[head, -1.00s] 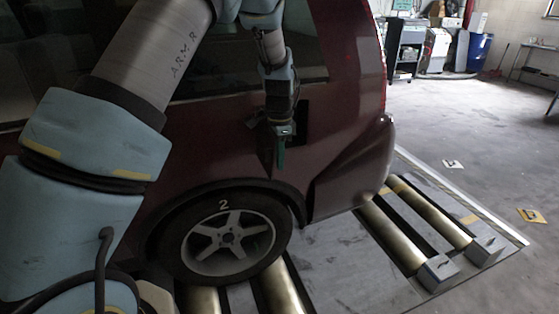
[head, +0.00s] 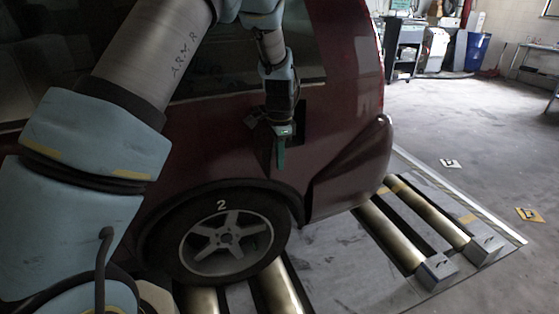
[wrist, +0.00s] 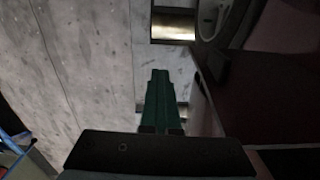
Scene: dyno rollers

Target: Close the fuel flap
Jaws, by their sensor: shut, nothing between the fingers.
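The dark red car (head: 345,110) stands side-on in the head view, its rear to the right. A dark square opening (head: 302,118), the fuel recess, shows in its side above and right of the rear wheel. The fuel flap seems to stand out from the body at the left of this opening, partly hidden behind my gripper; its exact angle I cannot tell. My gripper (head: 281,165) points down in front of it, green fingers together and empty. The closed fingers (wrist: 158,85) also show in the wrist view, with dark red bodywork close on their right; contact is unclear.
The rear wheel (head: 226,240), marked 2, rests at the metal rollers (head: 283,290) below my gripper. More rollers (head: 430,215) lie to the right. Open concrete floor spreads at the right, with a dark cart (head: 405,45) and blue bin (head: 477,50) behind.

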